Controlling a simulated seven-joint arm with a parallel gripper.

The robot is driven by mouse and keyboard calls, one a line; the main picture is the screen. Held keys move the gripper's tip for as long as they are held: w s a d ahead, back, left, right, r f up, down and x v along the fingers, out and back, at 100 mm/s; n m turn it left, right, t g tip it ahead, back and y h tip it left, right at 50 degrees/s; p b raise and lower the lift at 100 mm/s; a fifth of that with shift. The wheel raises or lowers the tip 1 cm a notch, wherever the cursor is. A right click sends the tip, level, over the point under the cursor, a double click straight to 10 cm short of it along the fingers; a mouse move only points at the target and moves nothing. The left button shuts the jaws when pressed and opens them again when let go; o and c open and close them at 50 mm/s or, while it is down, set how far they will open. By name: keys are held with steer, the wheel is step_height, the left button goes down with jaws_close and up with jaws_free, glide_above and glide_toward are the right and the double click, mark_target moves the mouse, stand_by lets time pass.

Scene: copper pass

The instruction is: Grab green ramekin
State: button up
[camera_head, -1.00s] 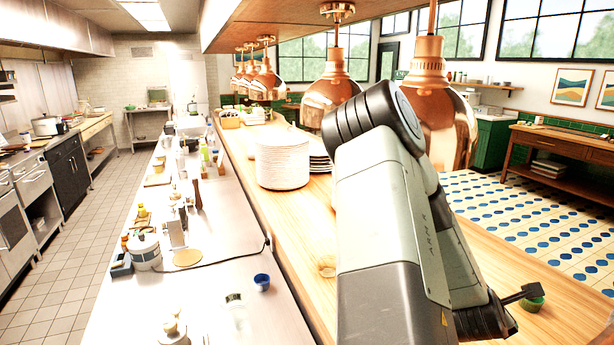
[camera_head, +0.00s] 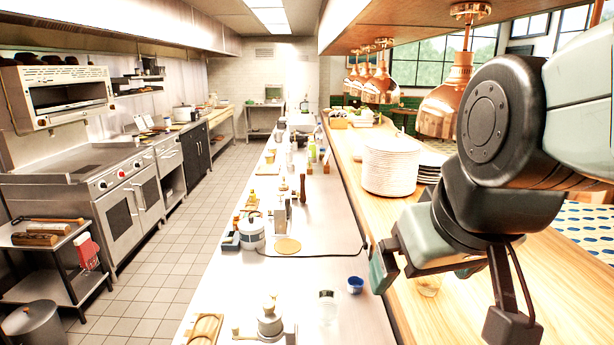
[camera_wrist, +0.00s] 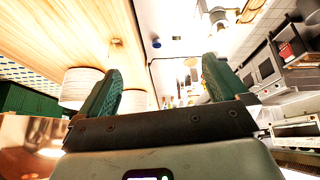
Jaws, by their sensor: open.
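No green ramekin shows clearly in either current view; my arm hides part of the wooden counter in the head view. My gripper (camera_head: 388,262) is at the wooden counter's left edge, near the steel worktop. In the wrist view my gripper (camera_wrist: 162,66) has its two green fingers spread apart with nothing held between them. A blue ramekin (camera_head: 355,285) stands on the steel worktop just left of my gripper. It also shows beyond the fingers in the wrist view (camera_wrist: 156,43).
A tall stack of white plates (camera_head: 392,165) stands on the wooden counter (camera_head: 350,140) behind my gripper. A clear glass (camera_head: 429,286) is close by my arm. A jar (camera_head: 328,307) stands on the steel worktop (camera_head: 335,220). Copper lamps (camera_head: 440,105) hang above the counter.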

steer(key=shift+m, duration=0.5)
steer(key=s, duration=0.1)
steer(key=s+a+r, duration=0.1)
steer(key=s, duration=0.1)
steer(key=s+a, duration=0.1)
steer(key=shift+s+a+r, duration=0.15)
steer(key=shift+s+a, duration=0.1)
steer(key=shift+s, duration=0.05)
steer(key=shift+c, duration=1.4)
